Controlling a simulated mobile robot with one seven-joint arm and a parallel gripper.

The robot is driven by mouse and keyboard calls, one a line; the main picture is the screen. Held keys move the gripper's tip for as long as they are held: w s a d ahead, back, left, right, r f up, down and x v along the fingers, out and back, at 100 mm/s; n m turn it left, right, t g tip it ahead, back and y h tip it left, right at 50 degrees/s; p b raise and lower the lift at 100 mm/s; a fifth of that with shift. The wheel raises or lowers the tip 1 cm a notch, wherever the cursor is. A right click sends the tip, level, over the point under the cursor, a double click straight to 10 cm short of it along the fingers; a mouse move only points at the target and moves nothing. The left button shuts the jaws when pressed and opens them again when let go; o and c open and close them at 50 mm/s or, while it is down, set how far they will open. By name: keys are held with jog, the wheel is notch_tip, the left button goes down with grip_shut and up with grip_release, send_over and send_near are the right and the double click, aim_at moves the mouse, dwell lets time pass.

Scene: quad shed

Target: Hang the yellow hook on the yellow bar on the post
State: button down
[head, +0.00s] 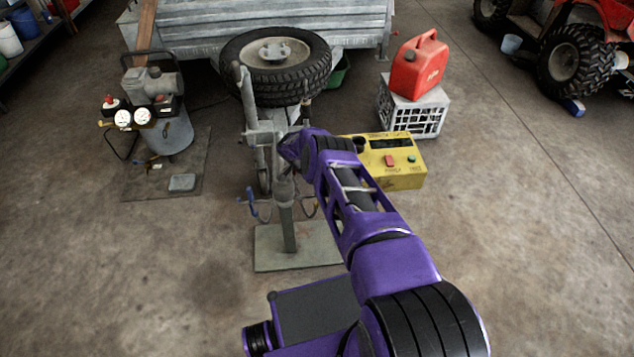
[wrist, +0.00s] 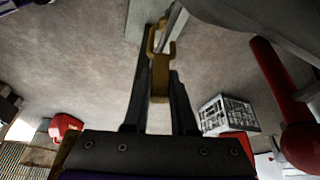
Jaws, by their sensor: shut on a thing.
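In the wrist view my gripper (wrist: 158,98) is shut on the yellow hook (wrist: 160,70), a dull yellow piece with a loop-like upper end. A thin pale metal part (wrist: 172,25) shows at that end; I cannot tell whether they touch. In the head view the grey post (head: 285,218) stands upright on a flat plate (head: 270,256). A blue curved piece (head: 262,212) is at its left. My gripper is hidden there.
A yellow box with buttons (head: 402,175) lies just right of my arm. A red fuel can (head: 418,66) sits on a white crate (head: 418,118) behind it. A spare tyre (head: 300,85) is behind the post, and a compressor (head: 165,130) stands left. Floor left of the plate is clear.

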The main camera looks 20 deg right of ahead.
jog(key=shift+f, duration=0.8)
jog(key=shift+c, duration=0.8)
grip_release()
jog(key=shift+r+p, duration=3.7)
jog(key=shift+r, duration=0.8)
